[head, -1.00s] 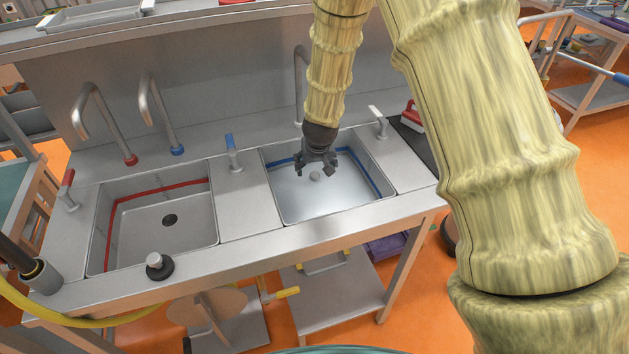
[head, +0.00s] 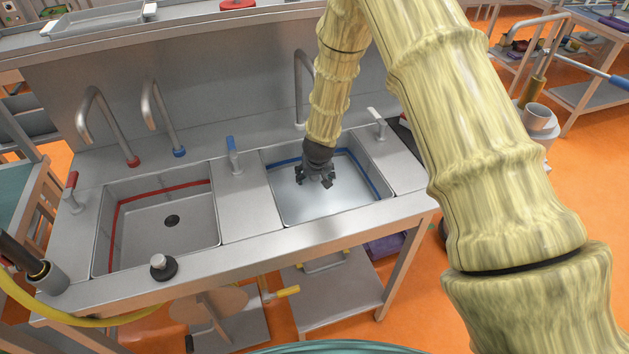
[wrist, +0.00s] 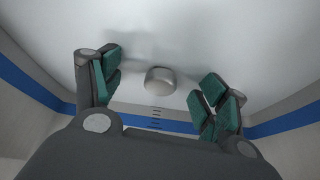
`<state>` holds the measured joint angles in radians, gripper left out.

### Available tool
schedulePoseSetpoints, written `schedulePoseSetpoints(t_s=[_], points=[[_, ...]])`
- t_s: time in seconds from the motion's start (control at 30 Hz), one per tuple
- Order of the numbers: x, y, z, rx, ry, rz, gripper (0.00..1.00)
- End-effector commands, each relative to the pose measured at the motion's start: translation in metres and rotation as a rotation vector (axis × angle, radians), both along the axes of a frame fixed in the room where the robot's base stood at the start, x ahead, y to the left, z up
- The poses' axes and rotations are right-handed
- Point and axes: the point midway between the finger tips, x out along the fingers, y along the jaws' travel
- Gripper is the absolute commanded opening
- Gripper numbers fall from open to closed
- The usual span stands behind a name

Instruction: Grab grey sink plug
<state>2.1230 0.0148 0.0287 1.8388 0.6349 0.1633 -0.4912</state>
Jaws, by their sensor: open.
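The grey sink plug (wrist: 160,81) shows in the wrist view as a short rounded grey knob on the pale floor of the right basin. It lies between and beyond my fingers, with free space on both sides. In the head view my gripper (head: 315,180) points down inside the right basin (head: 350,207) and hides the plug. My gripper is open and empty, with its green finger pads spread wide to the left and right of the plug. I cannot tell the exact height left between fingertips and plug.
A black plug with a grey knob (head: 163,266) stands on the front rim by the left basin (head: 190,230), whose drain is open. Curved taps (head: 160,118) and a blue-handled lever (head: 232,152) stand behind. The right basin's walls, marked with a blue stripe, surround my gripper.

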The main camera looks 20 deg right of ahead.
Motion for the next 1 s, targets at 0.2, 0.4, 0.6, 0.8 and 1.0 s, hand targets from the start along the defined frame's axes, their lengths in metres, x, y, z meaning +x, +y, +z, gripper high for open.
schedulePoseSetpoints(t_s=[0.2, 0.4, 0.6, 0.8, 1.0], points=[[0.001, 0.0, -0.001, 0.0, -0.001, 0.0, 0.74], [0.001, 0.0, -0.001, 0.0, -0.001, 0.0, 0.45], [0.001, 0.0, 0.0, 0.0, -0.001, 0.0, 0.26], [0.001, 0.0, 0.0, 0.0, -0.001, 0.0, 0.26], [0.002, 0.0, 0.013, -0.001, -0.003, 0.001, 0.26]])
